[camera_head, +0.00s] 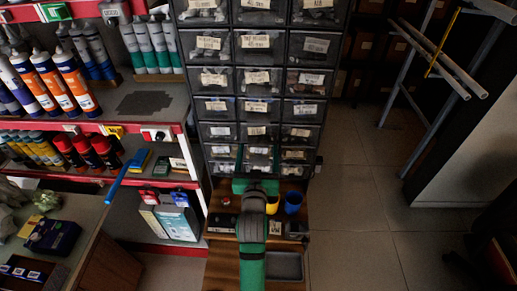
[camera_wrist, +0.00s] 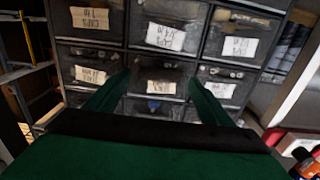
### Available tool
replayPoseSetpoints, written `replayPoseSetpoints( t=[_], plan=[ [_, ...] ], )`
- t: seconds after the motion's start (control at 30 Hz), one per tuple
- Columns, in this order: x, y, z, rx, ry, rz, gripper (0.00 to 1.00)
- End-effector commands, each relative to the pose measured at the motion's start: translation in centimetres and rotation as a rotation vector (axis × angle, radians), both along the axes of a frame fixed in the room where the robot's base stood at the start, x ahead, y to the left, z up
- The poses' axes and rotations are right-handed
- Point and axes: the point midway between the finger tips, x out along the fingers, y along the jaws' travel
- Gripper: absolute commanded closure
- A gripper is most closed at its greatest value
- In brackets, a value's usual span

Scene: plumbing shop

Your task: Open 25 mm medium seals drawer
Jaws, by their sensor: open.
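A black cabinet of small clear-fronted drawers (camera_head: 257,77) stands in front of me, each drawer with a pale label. Most label text is too small or blurred to read, so I cannot tell which drawer is the 25 mm medium seals one. No drawer visibly stands out from the cabinet. My green gripper (camera_head: 258,168) is at the lower middle column in the head view and hides part of the lowest drawers. In the wrist view my gripper (camera_wrist: 158,88) is open and empty, its two fingers on either side of a middle-column drawer label (camera_wrist: 161,87). Contact is not clear.
A wooden ledge below the cabinet holds a blue cup (camera_head: 292,203) and a yellow cup (camera_head: 272,206). Shelves with tubes (camera_head: 65,80) stand close on the left. A metal rack (camera_head: 420,95) is at the right. Tiled floor (camera_head: 350,185) is clear right of the cabinet.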

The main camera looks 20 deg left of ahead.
Motion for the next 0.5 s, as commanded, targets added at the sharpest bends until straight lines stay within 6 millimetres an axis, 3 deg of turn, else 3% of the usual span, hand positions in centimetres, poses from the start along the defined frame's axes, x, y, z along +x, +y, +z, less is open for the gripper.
replayPoseSetpoints(
  t=[0.2,0.5],
  plan=[
    [1.6,0.4,0.0,0.0,0.0,0.0,0.25],
    [1.7,0.5,0.0,0.0,0.0,0.0,0.25]
  ],
)
